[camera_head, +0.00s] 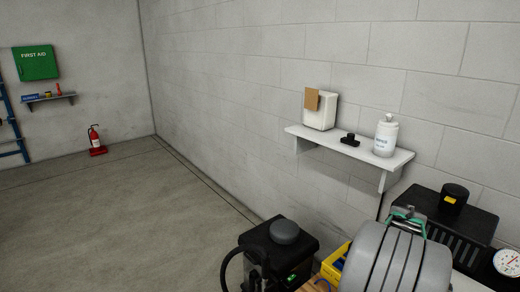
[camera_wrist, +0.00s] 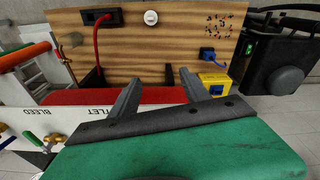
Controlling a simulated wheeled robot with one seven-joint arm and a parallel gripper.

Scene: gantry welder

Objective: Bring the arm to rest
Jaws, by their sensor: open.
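My gripper (camera_wrist: 162,76) shows in the wrist view with its two grey fingers well apart and nothing visible between them. Its fingers extend past a dark crossbar toward a red surface (camera_wrist: 85,97) and a wooden board (camera_wrist: 145,45). Whether they touch anything is hard to tell. In the head view, a rounded grey part of my arm (camera_head: 395,265) fills the lower right, and my gripper cannot be made out there.
Near the fingers are a yellow box (camera_wrist: 214,84), a blue plug (camera_wrist: 208,54), a red cable (camera_wrist: 98,45) and a white panel (camera_wrist: 40,75). A black machine (camera_head: 278,245) stands left of my arm. A wall shelf (camera_head: 345,145) holds bottles. Floor at left is clear.

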